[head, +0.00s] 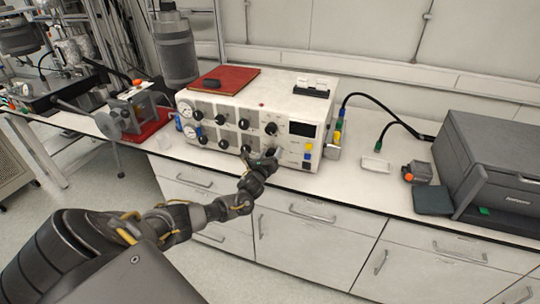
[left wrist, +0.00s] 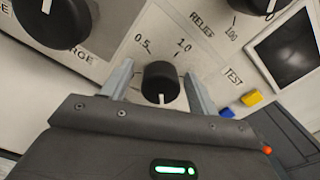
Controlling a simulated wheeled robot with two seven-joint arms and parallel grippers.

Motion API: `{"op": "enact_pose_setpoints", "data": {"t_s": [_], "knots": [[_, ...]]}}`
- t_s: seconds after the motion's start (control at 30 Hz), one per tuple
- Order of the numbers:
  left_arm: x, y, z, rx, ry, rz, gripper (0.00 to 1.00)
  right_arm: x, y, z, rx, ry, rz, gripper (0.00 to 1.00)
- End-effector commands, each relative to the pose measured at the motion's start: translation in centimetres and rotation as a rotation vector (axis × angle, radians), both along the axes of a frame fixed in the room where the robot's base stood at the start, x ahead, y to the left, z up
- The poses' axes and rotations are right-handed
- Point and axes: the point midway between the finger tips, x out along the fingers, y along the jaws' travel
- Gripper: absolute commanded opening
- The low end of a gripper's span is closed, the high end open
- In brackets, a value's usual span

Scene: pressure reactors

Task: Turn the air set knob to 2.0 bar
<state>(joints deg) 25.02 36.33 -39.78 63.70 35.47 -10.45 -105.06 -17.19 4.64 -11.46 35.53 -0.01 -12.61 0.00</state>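The white control box (head: 240,115) stands on the bench with rows of black knobs and gauges on its front. My left gripper (head: 267,158) is at the lower front of this box, right of its middle. In the left wrist view, a black knob (left wrist: 160,80) with a white pointer line sits between the two fingers of the left gripper (left wrist: 160,84). The fingers are open, with a narrow gap visible on each side of the knob. Marks 0.5 and 1.0 show beside it; the pointer line faces the gripper body. Its name label and other marks are hidden. My right gripper is not in view.
A dark display (left wrist: 287,48) and yellow and blue sockets (left wrist: 252,98) lie right of the knob. Another black knob (left wrist: 55,20) is at upper left. A red book (head: 225,79) lies on the box. A grey case (head: 495,165) stands at right on the bench.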

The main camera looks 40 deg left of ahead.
Motion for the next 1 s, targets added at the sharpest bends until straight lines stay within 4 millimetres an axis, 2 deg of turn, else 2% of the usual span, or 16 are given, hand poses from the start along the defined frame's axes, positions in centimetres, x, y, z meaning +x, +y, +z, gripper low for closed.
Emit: {"op": "enact_pose_setpoints", "data": {"t_s": [0.23,0.37,0.8,1.0], "knots": [[0.0,-0.1,0.0,-0.001,0.0,-0.001,0.59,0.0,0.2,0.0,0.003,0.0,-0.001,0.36],[-0.7,-0.4,-0.1,-0.001,0.001,-0.003,0.59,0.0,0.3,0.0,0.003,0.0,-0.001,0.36],[-8.1,-2.9,-0.2,-0.002,0.001,-0.003,0.59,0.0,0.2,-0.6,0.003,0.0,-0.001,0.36],[-9.9,-3.5,-0.1,-0.001,0.0,-0.001,0.59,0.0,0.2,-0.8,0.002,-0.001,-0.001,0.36]]}}
